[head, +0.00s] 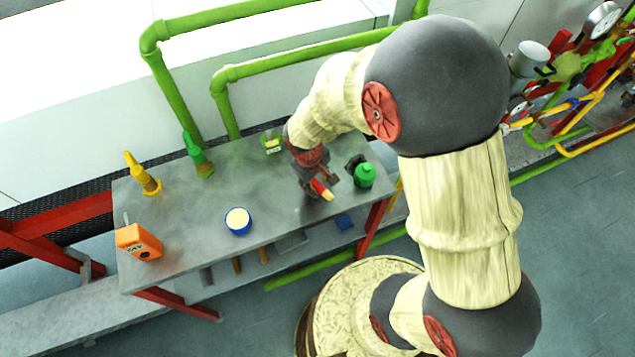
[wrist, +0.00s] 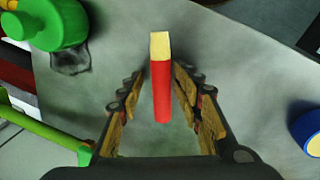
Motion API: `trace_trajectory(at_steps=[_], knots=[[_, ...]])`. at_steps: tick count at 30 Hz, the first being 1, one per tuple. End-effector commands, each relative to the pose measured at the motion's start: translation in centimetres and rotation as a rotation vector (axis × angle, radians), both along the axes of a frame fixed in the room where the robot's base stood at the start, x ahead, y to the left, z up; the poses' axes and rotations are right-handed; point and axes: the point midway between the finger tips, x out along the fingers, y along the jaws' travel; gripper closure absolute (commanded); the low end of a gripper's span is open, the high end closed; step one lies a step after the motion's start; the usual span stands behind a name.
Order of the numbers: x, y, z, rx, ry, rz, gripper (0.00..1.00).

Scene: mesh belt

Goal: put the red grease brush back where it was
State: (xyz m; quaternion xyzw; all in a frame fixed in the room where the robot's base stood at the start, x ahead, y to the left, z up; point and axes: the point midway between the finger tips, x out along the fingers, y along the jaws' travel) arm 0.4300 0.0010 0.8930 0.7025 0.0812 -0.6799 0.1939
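The red grease brush has a red handle and a pale cream end. In the wrist view the brush (wrist: 161,85) lies between the two fingers, with its cream end pointing away. In the head view the brush (head: 321,189) shows at my gripper, over the right part of the grey table (head: 190,215). My gripper (head: 314,188) points down there. In the wrist view the fingers of my gripper (wrist: 160,97) are open, with a gap on each side of the handle. I cannot tell whether the brush touches the table.
A green container (head: 364,176) with a dark thing beside it stands close right of my gripper. The table's middle is clear.

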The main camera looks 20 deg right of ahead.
Motion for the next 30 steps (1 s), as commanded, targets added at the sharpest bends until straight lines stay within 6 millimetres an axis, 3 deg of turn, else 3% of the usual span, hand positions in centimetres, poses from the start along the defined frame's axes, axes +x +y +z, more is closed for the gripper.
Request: trace_trajectory(at_steps=[11, 24, 30], knots=[[0.0, 0.0, 0.7, 0.0, 0.0, 0.0, 0.63], [-0.5, 1.3, 9.0, 0.0, -0.002, 0.0, 0.63], [-0.7, 1.7, 11.4, 0.0, -0.001, -0.001, 0.63]])
